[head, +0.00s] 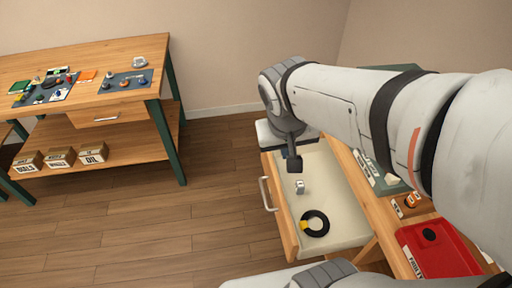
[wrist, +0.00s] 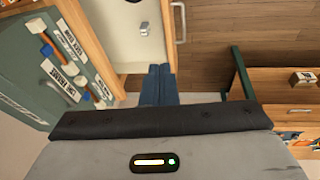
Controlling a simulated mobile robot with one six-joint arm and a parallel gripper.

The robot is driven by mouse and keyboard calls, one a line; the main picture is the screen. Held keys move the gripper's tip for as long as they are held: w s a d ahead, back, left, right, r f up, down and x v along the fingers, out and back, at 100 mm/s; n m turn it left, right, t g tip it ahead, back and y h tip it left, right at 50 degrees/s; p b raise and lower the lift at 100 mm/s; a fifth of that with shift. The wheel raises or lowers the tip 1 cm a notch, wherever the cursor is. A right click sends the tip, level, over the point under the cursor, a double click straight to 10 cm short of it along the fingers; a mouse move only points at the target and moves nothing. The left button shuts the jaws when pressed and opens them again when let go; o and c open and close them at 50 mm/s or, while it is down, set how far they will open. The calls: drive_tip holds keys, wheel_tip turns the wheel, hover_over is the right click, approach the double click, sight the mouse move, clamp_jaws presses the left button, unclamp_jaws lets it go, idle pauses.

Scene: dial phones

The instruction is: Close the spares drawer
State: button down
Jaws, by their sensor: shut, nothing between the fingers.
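The open drawer (head: 334,247) stands out from the wooden bench at the right in the head view, its handle (head: 265,193) facing left. Inside it lie a black ring with a yellow part (head: 315,224) and a small metal piece (head: 300,187). No label naming the drawer is readable. My gripper (head: 293,162) is over the drawer's far end, by its front panel, fingers shut and empty. In the wrist view my gripper's blue fingers (wrist: 158,84) overlap the drawer's near edge; the handle (wrist: 180,22) is at top. I cannot tell whether the fingers touch the drawer.
A red bin (head: 440,250) and a green board with labelled tools (head: 375,172) are on the bench beside the drawer. Another bench (head: 140,53) with a closed drawer (head: 110,116) and several boxes (head: 93,153) stands at left. The wooden floor (head: 190,220) between is clear.

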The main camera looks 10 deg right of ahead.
drive_tip(key=w+a+f+h+b, duration=0.1)
drive_tip(key=w+f+b, duration=0.3)
drive_tip(key=f+b, duration=0.3)
drive_tip(key=w+f+h+b, duration=0.1)
drive_tip(key=w+f+b, duration=0.3)
drive_tip(key=f, duration=0.4)
drive_tip(key=t+h+b, duration=0.2)
drive_tip(key=b, duration=0.9)
approach(267, 177)
drive_tip(key=shift+m, duration=0.4)
drive_tip(key=b+x, duration=0.1)
drive_tip(key=x, duration=0.5)
drive_tip(key=shift+w+d+b, duration=0.1)
drive_tip(key=shift+b, duration=0.2)
